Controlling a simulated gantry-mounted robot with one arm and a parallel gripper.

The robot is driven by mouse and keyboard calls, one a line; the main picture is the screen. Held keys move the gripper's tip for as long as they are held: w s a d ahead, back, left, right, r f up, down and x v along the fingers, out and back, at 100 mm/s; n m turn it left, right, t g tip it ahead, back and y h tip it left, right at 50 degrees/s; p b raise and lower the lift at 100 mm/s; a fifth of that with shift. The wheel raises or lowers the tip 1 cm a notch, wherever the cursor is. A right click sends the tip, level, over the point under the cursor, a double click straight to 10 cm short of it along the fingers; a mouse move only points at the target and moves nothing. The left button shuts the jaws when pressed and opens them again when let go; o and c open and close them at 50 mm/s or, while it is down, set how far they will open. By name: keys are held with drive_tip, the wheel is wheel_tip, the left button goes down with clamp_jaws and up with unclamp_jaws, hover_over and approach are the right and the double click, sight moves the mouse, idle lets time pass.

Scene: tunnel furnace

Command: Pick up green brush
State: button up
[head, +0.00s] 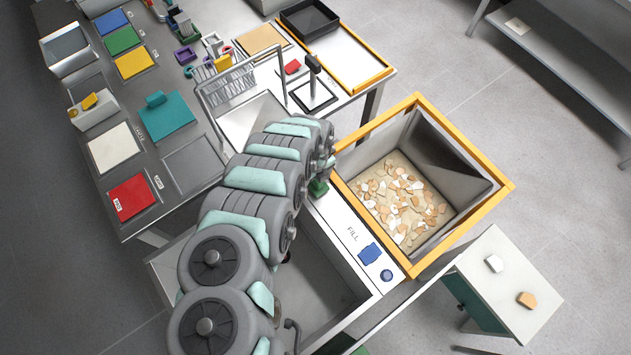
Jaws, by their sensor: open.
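A small dark green object (318,188), perhaps the green brush, shows at the right edge of my arm, by the upper end of the white FILL ledge. My arm covers part of it, so its full shape and any bristles cannot be made out. My gripper is not visible; my thick grey and pale green arm links hide the space beneath them. I cannot tell how far my gripper is from the green object.
An orange-rimmed bin (465,150) holds several pale chips. The FILL ledge (345,222) carries a blue block (370,253). A grey basin (335,290) lies below my arm. A table (215,155) with coloured mats, a wire rack (232,86) and a black tray (310,18) stands behind.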

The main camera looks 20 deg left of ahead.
drive_tip(key=c, duration=1.5)
wheel_tip(320, 180, up, 20)
drive_tip(key=p, duration=0.4)
